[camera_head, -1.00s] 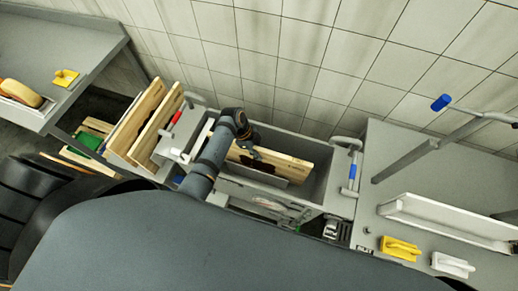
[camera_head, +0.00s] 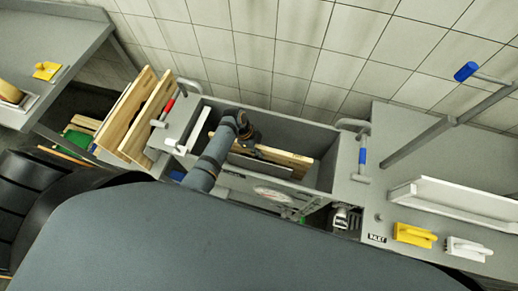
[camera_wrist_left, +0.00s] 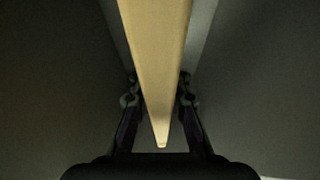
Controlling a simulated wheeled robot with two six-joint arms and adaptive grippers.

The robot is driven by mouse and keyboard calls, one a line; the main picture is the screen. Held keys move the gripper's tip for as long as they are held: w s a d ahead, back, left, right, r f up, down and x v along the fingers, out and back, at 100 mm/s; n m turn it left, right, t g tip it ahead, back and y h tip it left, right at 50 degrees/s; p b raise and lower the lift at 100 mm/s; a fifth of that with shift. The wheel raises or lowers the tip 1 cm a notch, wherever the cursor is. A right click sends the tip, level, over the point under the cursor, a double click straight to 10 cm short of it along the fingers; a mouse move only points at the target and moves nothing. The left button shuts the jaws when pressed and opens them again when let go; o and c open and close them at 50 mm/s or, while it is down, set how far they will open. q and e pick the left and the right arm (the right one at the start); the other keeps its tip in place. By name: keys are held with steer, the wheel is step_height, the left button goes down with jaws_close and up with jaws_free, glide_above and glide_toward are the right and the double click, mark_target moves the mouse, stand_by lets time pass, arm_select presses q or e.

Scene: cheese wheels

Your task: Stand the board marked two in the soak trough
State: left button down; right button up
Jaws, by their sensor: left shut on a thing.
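A pale wooden board (camera_head: 290,158) is on edge, low inside the grey soak trough (camera_head: 292,132). Most of it lies below the rim, and its lower edge is hidden. I cannot read a mark on it now. My left gripper (camera_head: 250,138) reaches into the trough and is shut on the board's upper edge. In the left wrist view, the board's edge (camera_wrist_left: 155,50) runs between the two fingers (camera_wrist_left: 158,98). My right gripper is not in view.
Two more wooden boards (camera_head: 150,118) lean in a rack left of the trough. A red-handled tool (camera_head: 168,109) and a blue-handled one (camera_head: 362,160) flank the trough. Yellow (camera_head: 415,235) and white (camera_head: 468,248) brushes lie on the right counter. A tiled wall is behind.

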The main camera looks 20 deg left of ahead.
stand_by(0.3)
arm_select(q)
steer(key=c, duration=1.2)
jaws_free()
steer(key=v, duration=1.2)
steer(key=shift+s, duration=0.1)
